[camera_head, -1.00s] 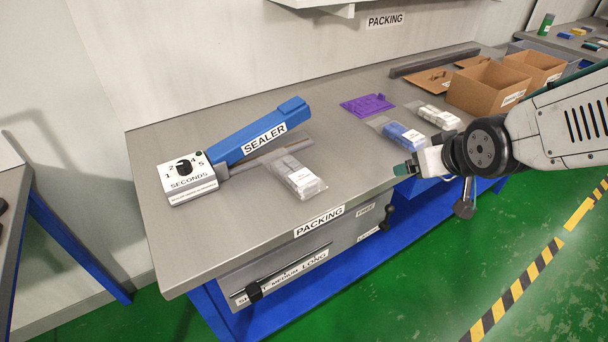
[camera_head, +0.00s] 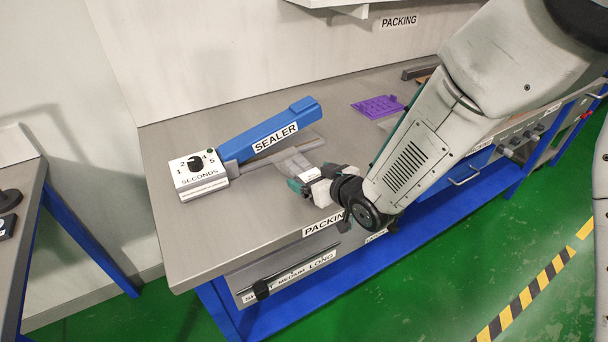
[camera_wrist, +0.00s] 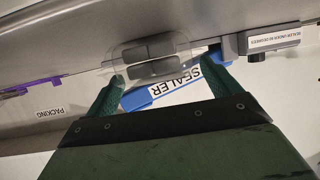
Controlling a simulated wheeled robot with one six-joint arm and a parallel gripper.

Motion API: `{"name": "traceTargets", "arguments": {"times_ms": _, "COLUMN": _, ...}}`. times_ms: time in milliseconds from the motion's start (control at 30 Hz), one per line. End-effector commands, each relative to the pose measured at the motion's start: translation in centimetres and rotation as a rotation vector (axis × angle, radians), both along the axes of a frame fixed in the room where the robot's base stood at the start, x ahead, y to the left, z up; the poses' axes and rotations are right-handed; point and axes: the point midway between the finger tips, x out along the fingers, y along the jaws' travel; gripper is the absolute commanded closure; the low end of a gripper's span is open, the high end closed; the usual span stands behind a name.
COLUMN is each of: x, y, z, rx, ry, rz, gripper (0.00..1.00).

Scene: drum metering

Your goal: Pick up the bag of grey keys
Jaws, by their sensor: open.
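The clear bag of grey keys (camera_head: 290,163) lies at the sealer's bar on the bench, its near end hidden behind my gripper (camera_head: 298,186). In the wrist view the bag (camera_wrist: 152,48) shows dark grey blocks in clear film, ahead of and between the fingertips of my gripper (camera_wrist: 164,74). The green fingers are open, one on each side of the bag, with nothing gripped. I cannot tell whether they touch it.
The blue sealer (camera_head: 265,135) with its white dial box (camera_head: 198,174) stands just beyond the bag. A purple piece (camera_head: 377,106) lies further right. My arm hides the bench's right part. The bench (camera_head: 235,230) is clear at front left.

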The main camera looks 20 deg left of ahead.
Motion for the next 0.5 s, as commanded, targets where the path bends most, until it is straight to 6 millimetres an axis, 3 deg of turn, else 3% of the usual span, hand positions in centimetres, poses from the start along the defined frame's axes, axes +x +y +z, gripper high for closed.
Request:
{"name": "traceTargets", "arguments": {"times_ms": 200, "x": 1.4, "y": 1.8, "z": -1.0, "rx": -0.001, "ry": 0.0, "rz": -0.001, "gripper": 0.11}}
{"name": "traceTargets", "arguments": {"times_ms": 433, "x": 1.5, "y": 1.9, "z": -1.0, "rx": 0.0, "ry": 0.0, "rz": -0.001, "gripper": 0.11}}
{"name": "traceTargets", "arguments": {"times_ms": 467, "x": 1.5, "y": 1.9, "z": -1.0, "rx": 0.0, "ry": 0.0, "rz": -0.001, "gripper": 0.14}}
{"name": "traceTargets", "arguments": {"times_ms": 500, "x": 1.5, "y": 1.9, "z": -1.0, "rx": 0.0, "ry": 0.0, "rz": -0.001, "gripper": 0.25}}
